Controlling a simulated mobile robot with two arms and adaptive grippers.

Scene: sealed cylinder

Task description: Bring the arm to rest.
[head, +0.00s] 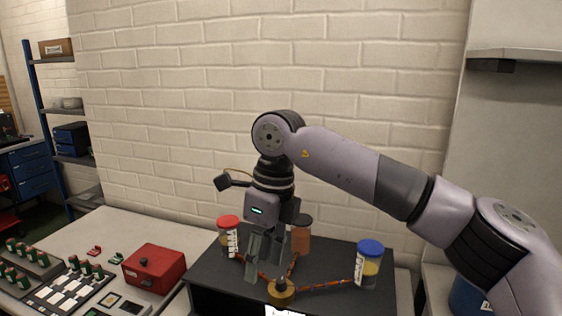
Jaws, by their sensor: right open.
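My right arm comes in from the right and bends down at the wrist in the head view. Its right gripper (262,262) points down, open and with nothing seen between its fingers, above the dark box top (335,262). A jar with a red lid (229,236) stands just left of the gripper. A jar with a dark lid and orange contents (301,238) stands just right, partly behind the gripper. A jar with a blue lid (369,263) stands at the right. A brass-coloured round piece (281,291) sits near the front, with orange-brown arms spreading from it. My left gripper is not in view.
A red box (154,267) stands on the pale table left of the dark box. Trays with several green parts (28,268) lie farther left. A brick wall (190,120) rises behind. A blue shelf rack (40,120) stands at the far left, and a wall shelf (520,54) hangs at upper right.

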